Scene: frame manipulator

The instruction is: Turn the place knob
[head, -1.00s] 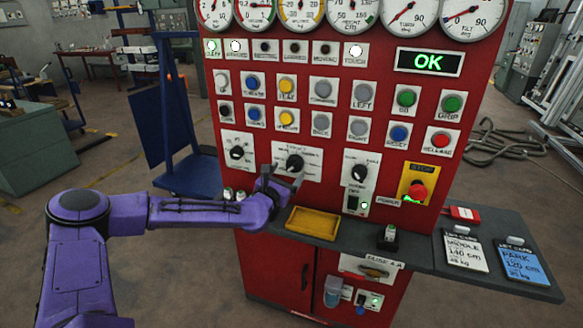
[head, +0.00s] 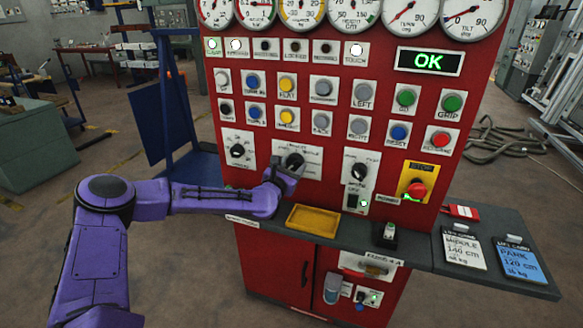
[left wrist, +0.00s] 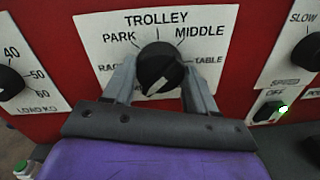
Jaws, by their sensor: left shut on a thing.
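The place knob (head: 293,161) is a black round knob on a white plate in the lower row of the red panel. In the left wrist view the knob (left wrist: 160,68) sits among the labels RACK, PARK, TROLLEY, MIDDLE and TABLE. A pale mark shows on its lower side; which label it points to is unclear. My left gripper (head: 287,172) reaches in from the left in the head view, at the knob. In the left wrist view its two grey fingers (left wrist: 161,80) are at either side of the knob, shut on it. My right gripper is not in view.
A black knob (head: 237,151) is to the left and a speed knob (head: 359,172) to the right. Below are a yellow tray (head: 313,219) and a grey shelf (head: 450,262) with cards. A red emergency button (head: 417,190) is at the right.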

